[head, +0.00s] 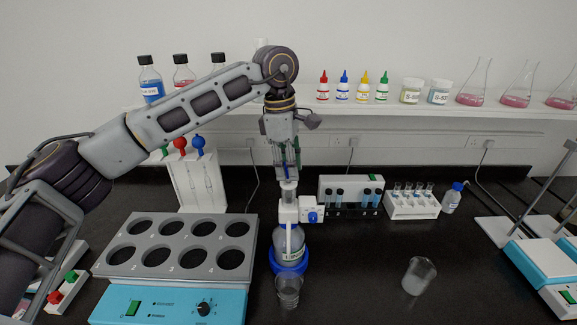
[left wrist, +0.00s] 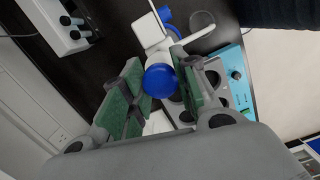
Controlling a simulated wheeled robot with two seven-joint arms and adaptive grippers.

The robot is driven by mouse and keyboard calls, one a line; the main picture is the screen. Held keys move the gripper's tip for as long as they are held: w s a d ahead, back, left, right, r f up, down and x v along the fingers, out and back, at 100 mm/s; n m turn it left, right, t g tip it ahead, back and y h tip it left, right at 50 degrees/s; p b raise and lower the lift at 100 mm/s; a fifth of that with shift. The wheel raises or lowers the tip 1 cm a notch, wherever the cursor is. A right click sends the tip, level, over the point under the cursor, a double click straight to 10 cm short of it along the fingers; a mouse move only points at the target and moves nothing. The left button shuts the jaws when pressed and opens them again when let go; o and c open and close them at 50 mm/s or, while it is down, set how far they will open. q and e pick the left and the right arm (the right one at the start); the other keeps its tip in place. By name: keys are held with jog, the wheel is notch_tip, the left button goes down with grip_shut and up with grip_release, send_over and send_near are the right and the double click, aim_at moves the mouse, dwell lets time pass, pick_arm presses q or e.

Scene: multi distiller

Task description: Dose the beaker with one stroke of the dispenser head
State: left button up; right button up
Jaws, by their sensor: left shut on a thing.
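The dispenser bottle (head: 289,243) stands upright on the bench with a blue ring round its base. Its white dispenser head (head: 289,212) has a blue knob (head: 313,217) on the right side. My left gripper (head: 288,178) points down from above and is shut on the top of the dispenser head. In the left wrist view its green-padded fingers (left wrist: 157,93) are either side of the blue top (left wrist: 160,80). A clear beaker (head: 289,290) stands just in front of the bottle, below the spout. A second beaker (head: 418,276) stands apart to the right. My right gripper is not in view.
A grey block with round wells on a blue base (head: 170,303) lies close left of the bottle. Behind are a pipette stand (head: 197,182), a vial box (head: 350,200) and a tube rack (head: 412,206). A blue-white device (head: 545,265) is at right. The bench between beakers is clear.

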pick_arm(q)
jog(key=shift+r, duration=0.45)
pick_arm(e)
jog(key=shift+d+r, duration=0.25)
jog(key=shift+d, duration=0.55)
pick_arm(q)
jog(key=shift+r+p, duration=0.35)
jog(key=shift+p, duration=0.1)
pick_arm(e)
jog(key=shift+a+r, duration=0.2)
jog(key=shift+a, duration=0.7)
